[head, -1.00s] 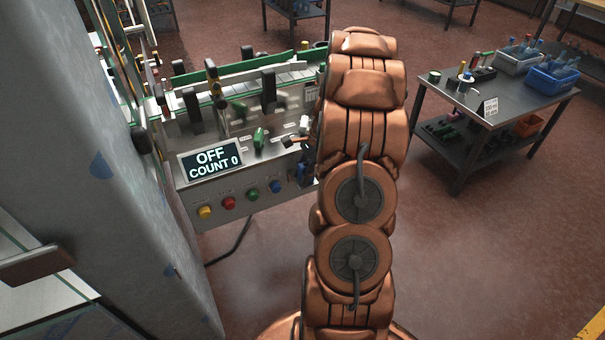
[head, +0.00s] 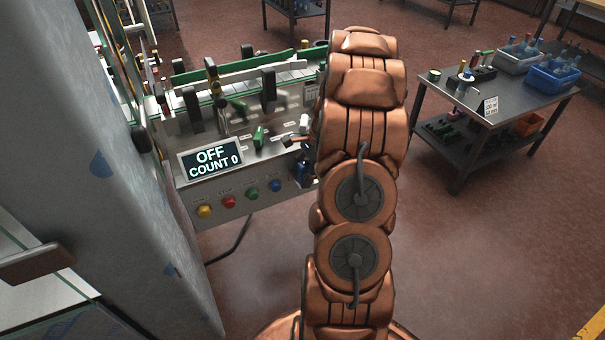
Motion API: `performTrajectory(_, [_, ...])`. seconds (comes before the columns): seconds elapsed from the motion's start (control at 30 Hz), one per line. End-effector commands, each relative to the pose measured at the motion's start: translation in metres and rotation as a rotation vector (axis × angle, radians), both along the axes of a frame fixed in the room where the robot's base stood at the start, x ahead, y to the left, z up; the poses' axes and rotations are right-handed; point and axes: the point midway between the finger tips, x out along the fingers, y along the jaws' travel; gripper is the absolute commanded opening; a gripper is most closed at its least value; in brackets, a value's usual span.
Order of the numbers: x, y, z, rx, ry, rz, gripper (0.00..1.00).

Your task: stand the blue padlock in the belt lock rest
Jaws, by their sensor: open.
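A small dark blue object (head: 303,173), perhaps the blue padlock, shows at the right end of the machine's front panel, just left of my arm. It is too small and too close to the arm's edge to tell its shape or what holds it. I cannot make out the belt lock rest. A small reddish-brown and dark piece (head: 290,141) and a white piece (head: 304,123) are on the panel's top near my arm; I cannot tell what they are. My copper arm reaches away over the machine's right end and hides my gripper.
The conveyor machine has a display (head: 211,158) reading OFF, COUNT 0, and coloured buttons below it. A grey pillar (head: 110,180) stands close on the left. The floor between is clear.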

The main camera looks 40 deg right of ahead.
Motion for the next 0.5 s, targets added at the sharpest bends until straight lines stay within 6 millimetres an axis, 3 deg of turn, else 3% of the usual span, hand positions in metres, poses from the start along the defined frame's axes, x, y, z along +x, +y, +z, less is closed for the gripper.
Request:
performTrajectory(0.27, [-0.001,-0.004,0.008,-0.002,-0.002,-0.001,0.60])
performTrajectory(0.5, [-0.005,-0.019,0.046,-0.003,-0.003,-0.001,0.60])
